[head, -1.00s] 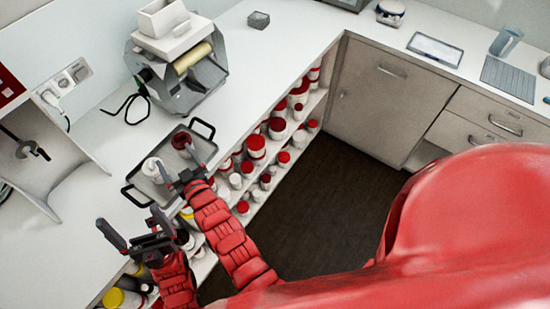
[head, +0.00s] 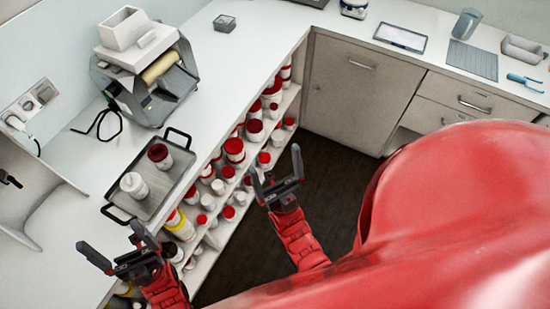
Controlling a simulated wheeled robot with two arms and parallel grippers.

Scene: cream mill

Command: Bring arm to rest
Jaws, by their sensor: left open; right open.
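My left gripper (head: 112,258) is open and empty, above the counter's front edge at the lower left, below the tray in the picture. My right gripper (head: 276,170) is open and empty, held out over the floor in front of the shelves, clear of the counter. Both red arms come in from the bottom of the head view. A grey tray (head: 156,196) with black handles lies on the counter, apart from both grippers. A white jar (head: 134,186) and a jar with a dark red lid (head: 160,156) stand upright on it.
A grey mill machine (head: 147,75) stands on the counter (head: 240,65) behind the tray, with a black cable beside it. Open shelves under the counter hold several red-lidded jars (head: 235,150). The dark floor (head: 335,170) is free. Cabinets (head: 355,95) stand at the back.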

